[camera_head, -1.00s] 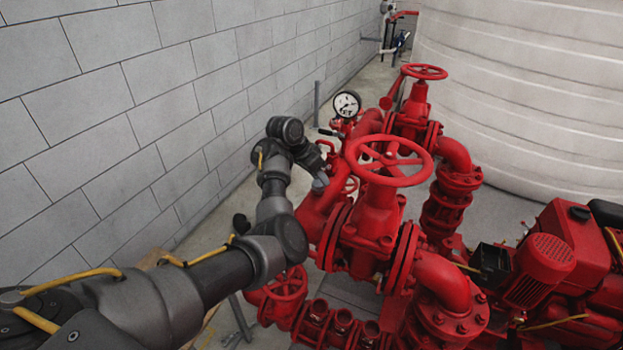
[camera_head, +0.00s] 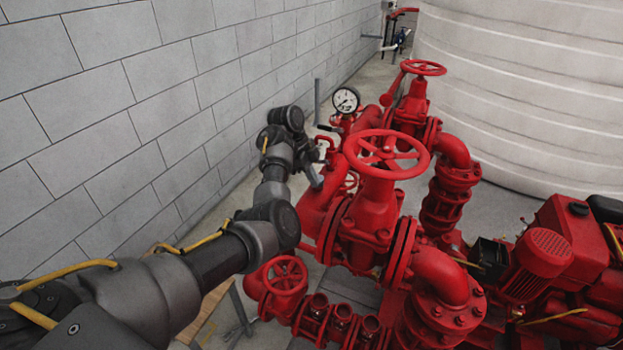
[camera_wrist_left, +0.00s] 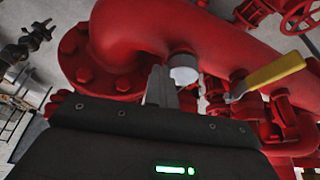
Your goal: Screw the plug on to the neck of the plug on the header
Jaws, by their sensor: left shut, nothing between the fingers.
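A light grey, round-topped plug (camera_wrist_left: 183,68) shows in the left wrist view against the red header pipe (camera_wrist_left: 225,50). It appears to sit at a short neck on the header, but its lower part is hidden, so I cannot tell how it is seated. My left gripper (camera_wrist_left: 162,86) is shut and empty, with its grey fingertips just left of the plug in that view. In the head view my left gripper (camera_head: 314,174) is beside the red pipework, left of the large handwheel valve. The plug cannot be made out there. My right gripper is not in view.
A lever with a yellow handle (camera_wrist_left: 272,75) is right of the plug. A large red handwheel (camera_head: 387,154) and a pressure gauge (camera_head: 345,101) stand near my left gripper. A grey block wall (camera_head: 130,120) runs along the left. The pump motor (camera_head: 540,262) is at right.

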